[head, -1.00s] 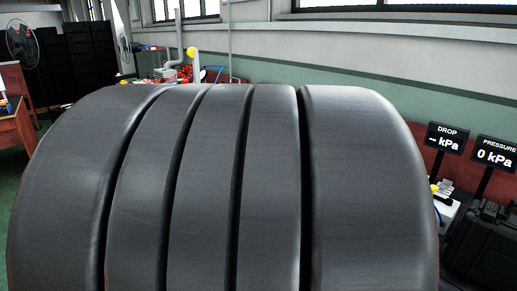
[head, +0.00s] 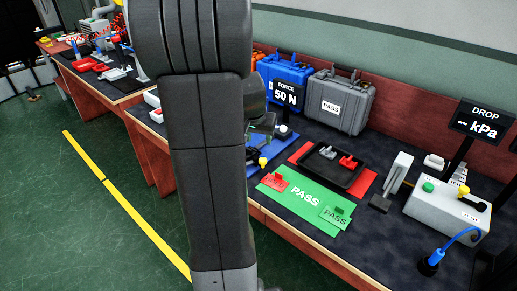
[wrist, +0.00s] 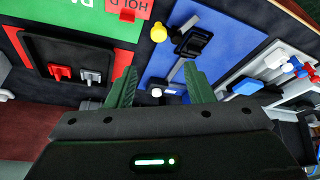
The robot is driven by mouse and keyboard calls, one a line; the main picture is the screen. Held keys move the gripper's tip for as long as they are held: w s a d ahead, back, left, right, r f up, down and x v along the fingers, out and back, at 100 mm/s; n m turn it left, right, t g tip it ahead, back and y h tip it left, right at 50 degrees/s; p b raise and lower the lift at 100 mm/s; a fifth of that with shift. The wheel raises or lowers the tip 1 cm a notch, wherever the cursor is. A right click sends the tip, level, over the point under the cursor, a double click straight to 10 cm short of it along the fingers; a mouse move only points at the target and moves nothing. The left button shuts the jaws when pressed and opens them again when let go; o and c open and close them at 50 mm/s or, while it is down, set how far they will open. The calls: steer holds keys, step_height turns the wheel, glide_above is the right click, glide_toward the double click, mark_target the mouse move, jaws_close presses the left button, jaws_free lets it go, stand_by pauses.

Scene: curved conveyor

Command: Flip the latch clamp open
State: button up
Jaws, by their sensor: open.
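My gripper (wrist: 161,88) is open in the wrist view, with its two green fingers apart. Between and beyond the fingers is a blue mat (wrist: 228,42). On it are a black bracket-like part (wrist: 193,42), a yellow knob (wrist: 158,33) and a metal bar, which look like the latch clamp fixture; I cannot tell which part is the latch lever. No contact with the fingers is visible. In the head view the blue mat (head: 283,148) and a yellow knob (head: 263,162) show beside my arm, which hides much of the fixture and my gripper.
A black tray (head: 314,172) with grey and red parts lies right of the mat, near green PASS cards (head: 300,203). A FORCE 50 N display (head: 287,95) and a grey case (head: 336,103) stand behind. A grey box (head: 440,212) is farther right. Green floor lies left.

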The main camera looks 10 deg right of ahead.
mark_target(263, 159)
steer(key=x, duration=1.3)
steer(key=shift+s+f, duration=0.1)
steer(key=shift+f, duration=0.1)
steer(key=shift+c, duration=0.2)
steer(key=c, duration=0.9)
steer(key=shift+d+r, duration=0.1)
steer(key=shift+r, duration=0.05)
steer(key=shift+c, duration=0.2)
